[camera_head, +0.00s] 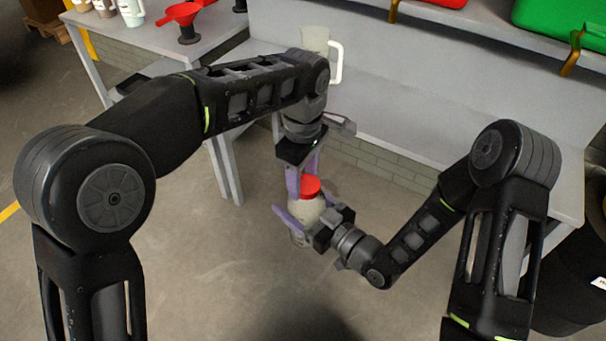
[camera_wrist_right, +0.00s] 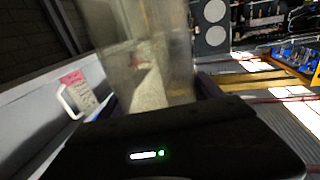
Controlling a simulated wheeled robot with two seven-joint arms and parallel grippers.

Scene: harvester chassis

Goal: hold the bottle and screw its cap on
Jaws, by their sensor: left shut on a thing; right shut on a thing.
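The pale, see-through bottle (camera_head: 306,213) is held upright or slightly tilted in the air in front of the bench. My right gripper (camera_head: 312,222) is shut around its body from the right, with purple fingers on either side. The red cap (camera_head: 311,187) is at the bottle's mouth; whether it is threaded on cannot be told. My left gripper (camera_head: 303,182) points down from above and is shut on the cap, its purple fingers beside it. In the right wrist view the bottle (camera_wrist_right: 150,60) fills the upper middle, blurred, with pale contents; the cap is not seen there.
A grey bench (camera_head: 400,105) runs behind the grippers, with a clear jug with a white handle (camera_head: 315,40) on it. A side table (camera_head: 215,25) at upper left holds red funnels (camera_head: 182,14) and containers. A green bin (camera_head: 560,25) is at upper right. Open floor lies below.

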